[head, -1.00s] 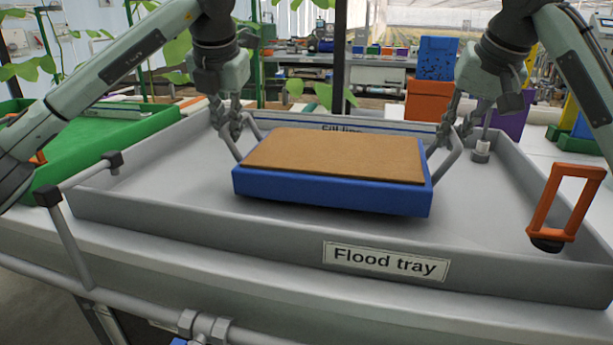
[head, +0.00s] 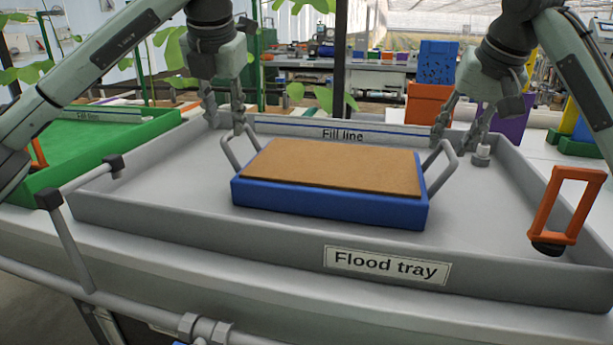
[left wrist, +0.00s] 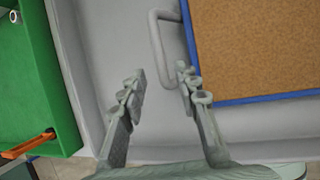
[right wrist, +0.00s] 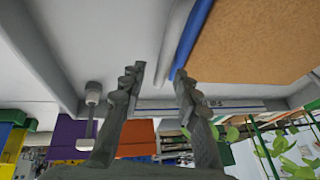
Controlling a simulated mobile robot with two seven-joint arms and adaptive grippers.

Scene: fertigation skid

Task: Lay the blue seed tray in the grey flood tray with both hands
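The blue seed tray (head: 330,206) with a brown top (head: 335,166) lies inside the grey flood tray (head: 200,218), near its middle. Its two grey wire handles, left (head: 228,150) and right (head: 446,168), stick up and outward at its ends.
A green tray (head: 100,145) stands to the left. An orange handle (head: 566,210) is at the flood tray's right front. A small grey fitting (head: 481,154) stands in the back right corner. Orange, blue and purple containers are behind.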

